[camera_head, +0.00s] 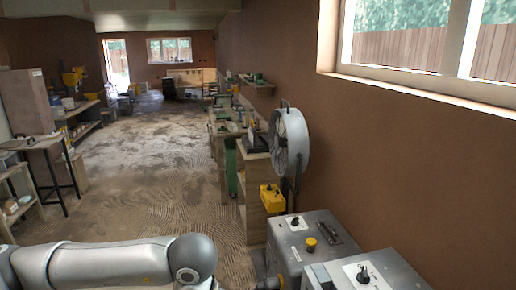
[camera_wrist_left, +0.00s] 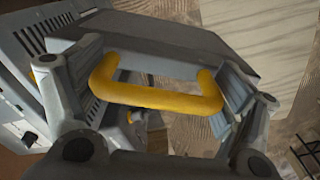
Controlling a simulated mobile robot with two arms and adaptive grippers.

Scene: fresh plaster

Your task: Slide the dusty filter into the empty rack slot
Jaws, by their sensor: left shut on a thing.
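In the left wrist view a yellow handle (camera_wrist_left: 155,97) spans the gap between the fingers of my left gripper (camera_wrist_left: 156,88). The gripper is shut on it, with a finger at each end. The handle joins a grey block-like body (camera_wrist_left: 150,42), which looks like the filter; no dust can be made out on it. In the head view my left arm (camera_head: 110,262) crosses the bottom left, and its gripper is out of the picture. My right gripper shows in neither view. I cannot make out an empty rack slot.
Grey machine cabinets (camera_head: 308,232) with knobs and a yellow button stand at the lower right. A vented grey housing (camera_wrist_left: 22,45) is at the left of the wrist view. A round fan (camera_head: 290,140) and a workbench line the right wall. The middle floor (camera_head: 150,165) is clear.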

